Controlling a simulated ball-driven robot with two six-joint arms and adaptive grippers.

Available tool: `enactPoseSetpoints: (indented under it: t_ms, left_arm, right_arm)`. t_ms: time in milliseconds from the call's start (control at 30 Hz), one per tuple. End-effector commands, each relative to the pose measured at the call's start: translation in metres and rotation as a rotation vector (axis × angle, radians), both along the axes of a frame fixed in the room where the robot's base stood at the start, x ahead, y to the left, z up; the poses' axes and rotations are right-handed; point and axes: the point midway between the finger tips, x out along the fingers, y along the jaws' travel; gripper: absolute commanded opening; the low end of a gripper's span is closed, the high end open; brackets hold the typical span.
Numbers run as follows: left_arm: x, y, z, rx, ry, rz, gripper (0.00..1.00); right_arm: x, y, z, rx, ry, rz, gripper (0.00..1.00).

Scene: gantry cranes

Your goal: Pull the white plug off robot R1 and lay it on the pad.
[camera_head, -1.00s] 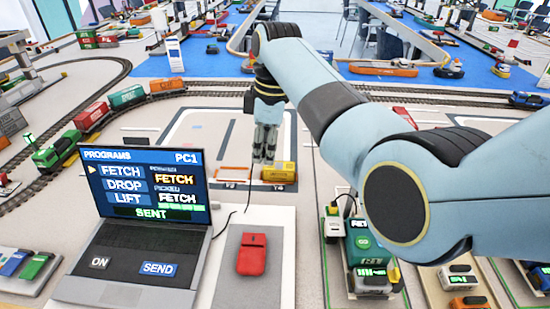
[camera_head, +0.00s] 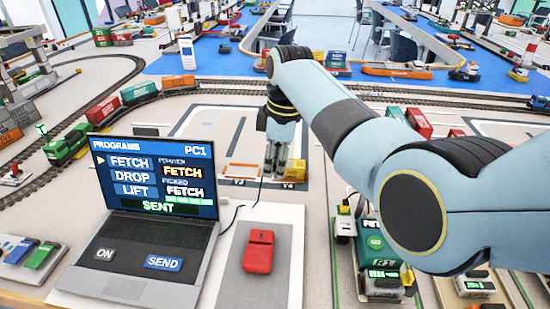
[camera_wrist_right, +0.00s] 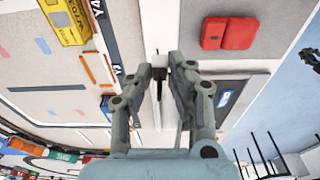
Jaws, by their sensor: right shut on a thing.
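My right gripper (camera_head: 276,176) is above the table, beyond the laptop and just left of a yellow block. In the right wrist view its fingertips (camera_wrist_right: 168,66) are closed on a small white plug (camera_wrist_right: 160,60) with a dark part. A thin dark cable runs from it. The fingers hide the plug in the head view. Robot R1 (camera_head: 383,262), a green and white unit with a lit display, stands right of the pad, partly behind my right arm. The grey pad (camera_head: 262,290) lies right of the laptop with a red object (camera_head: 259,251) on it. My left gripper is out of view.
The open laptop (camera_head: 140,250) stands left of the pad. The yellow block (camera_head: 295,171) is close to my right gripper. A small white and green unit (camera_head: 344,220) stands left of R1. Rail tracks and wagons lie beyond. The pad's front part is bare.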

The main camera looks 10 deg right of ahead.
Motion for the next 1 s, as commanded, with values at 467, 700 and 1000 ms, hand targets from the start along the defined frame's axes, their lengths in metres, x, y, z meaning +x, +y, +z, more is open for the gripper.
enactPoseSetpoints:
  t_ms: [467,700,1000]
  left_arm:
    - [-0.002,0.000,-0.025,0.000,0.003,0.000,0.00]
    - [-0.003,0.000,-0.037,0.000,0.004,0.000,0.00]
    - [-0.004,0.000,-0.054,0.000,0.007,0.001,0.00]
  right_arm:
    - [0.000,0.000,-0.045,0.000,0.001,0.000,0.00]
    - [0.000,0.000,-0.066,0.000,0.001,0.000,0.00]
    - [0.000,0.000,-0.093,0.000,0.001,0.000,0.00]
